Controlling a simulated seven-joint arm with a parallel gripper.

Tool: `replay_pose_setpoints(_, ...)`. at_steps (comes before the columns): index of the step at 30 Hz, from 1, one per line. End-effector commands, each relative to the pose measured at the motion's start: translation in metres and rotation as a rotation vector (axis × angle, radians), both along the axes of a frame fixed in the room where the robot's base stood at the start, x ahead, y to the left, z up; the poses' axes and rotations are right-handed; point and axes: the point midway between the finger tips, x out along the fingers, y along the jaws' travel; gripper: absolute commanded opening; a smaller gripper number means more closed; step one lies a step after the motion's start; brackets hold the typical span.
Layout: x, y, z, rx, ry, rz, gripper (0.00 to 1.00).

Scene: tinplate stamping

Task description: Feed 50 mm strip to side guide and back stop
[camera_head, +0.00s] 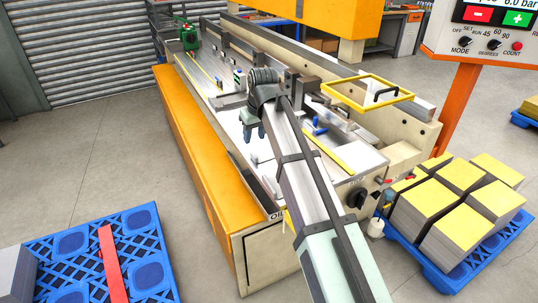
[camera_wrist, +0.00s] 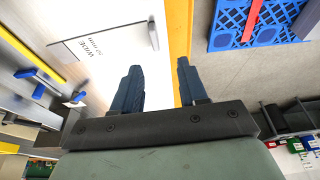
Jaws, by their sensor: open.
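My gripper (camera_head: 251,132) is over the front of the machine's bright metal bed (camera_head: 226,130). In the wrist view its two dark blue fingers (camera_wrist: 158,78) are spread apart with nothing between them. Beyond the left finger lies a pale, smooth surface (camera_wrist: 115,60) with a printed label (camera_wrist: 85,46) that seems to read "WIDE" and a size in mm. I cannot tell whether this is a loose strip or the bed itself. Blue-handled clamps (camera_head: 315,127) and a yellow bar (camera_head: 333,157) are on the bed right of my gripper. I cannot clearly make out the side guide or back stop.
An orange ledge (camera_head: 190,135) runs along the machine's front. A yellow frame guard (camera_head: 368,92) stands over the right end. A blue pallet (camera_head: 140,225) is on the floor at lower left. Yellow-topped stacks (camera_head: 470,185) sit on another pallet at right.

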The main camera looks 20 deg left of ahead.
Motion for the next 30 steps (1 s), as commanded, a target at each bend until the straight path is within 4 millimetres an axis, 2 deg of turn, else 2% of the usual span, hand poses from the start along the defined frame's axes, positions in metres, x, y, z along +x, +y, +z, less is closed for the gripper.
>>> replay_pose_setpoints(3, 0.003, 0.004, -0.019, -0.001, 0.001, 0.0, 0.43)
replay_pose_setpoints(6, 0.006, 0.006, -0.03, -0.001, 0.001, 0.0, 0.43)
replay_pose_setpoints(19, 0.012, 0.008, -0.05, -0.001, -0.001, 0.0, 0.43)
replay_pose_setpoints(30, 0.022, 0.011, -0.091, 0.001, -0.001, 0.0, 0.43)
